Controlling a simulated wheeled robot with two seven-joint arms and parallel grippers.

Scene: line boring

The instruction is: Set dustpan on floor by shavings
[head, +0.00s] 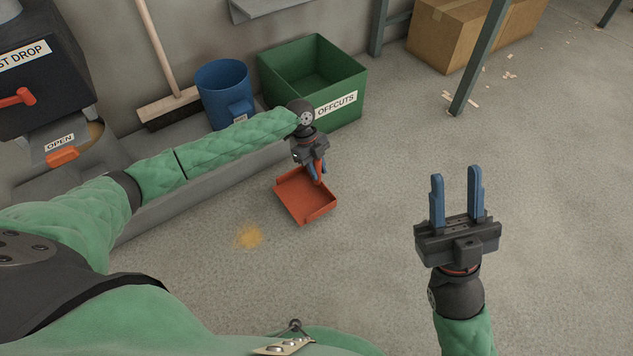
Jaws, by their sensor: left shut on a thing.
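The orange-red dustpan (303,198) is in the middle of the head view, below the green bin. My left gripper (318,174) is shut on the dustpan's handle. I cannot tell whether the pan touches the floor or hangs just above it. A small yellowish patch of shavings (248,236) lies on the floor, to the left of and nearer than the dustpan, with a gap between them. My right gripper (456,190) is open and empty, its blue fingers apart, over the floor at the right.
A green bin marked OFFCUTS (340,81), a blue bin (223,95) and a broom (170,106) stand along the wall. A dark dust-drop unit (40,75) is at far left. A cardboard box (470,35) and bench legs are at back right.

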